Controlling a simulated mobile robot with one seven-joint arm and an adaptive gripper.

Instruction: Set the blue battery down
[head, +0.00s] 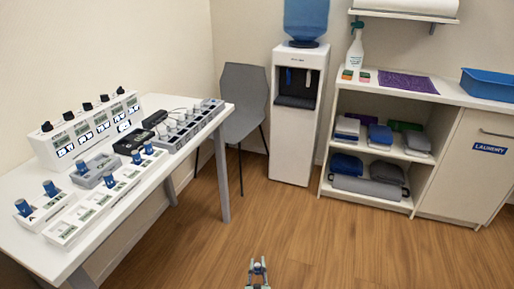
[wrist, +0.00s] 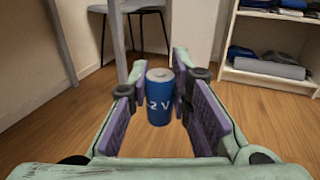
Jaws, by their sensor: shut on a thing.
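In the wrist view a blue battery (wrist: 159,98) with a grey top and white lettering ending in "2 V" stands upright between the purple pads of my gripper (wrist: 162,100). My gripper is shut on it and holds it in the air above the wooden floor. In the head view my gripper (head: 258,268) shows at the bottom edge, right of the table and apart from it. The battery cannot be made out clearly there. Other blue-bodied batteries (head: 50,189) stand in white trays (head: 64,231) on the table.
The white table (head: 165,165) at left carries a row of display units (head: 85,130), black devices (head: 133,141) and a grey rack (head: 190,127). A grey chair (head: 243,98), a water dispenser (head: 299,120) and a shelf unit (head: 325,178) stand at the back. The floor (head: 240,225) between is clear.

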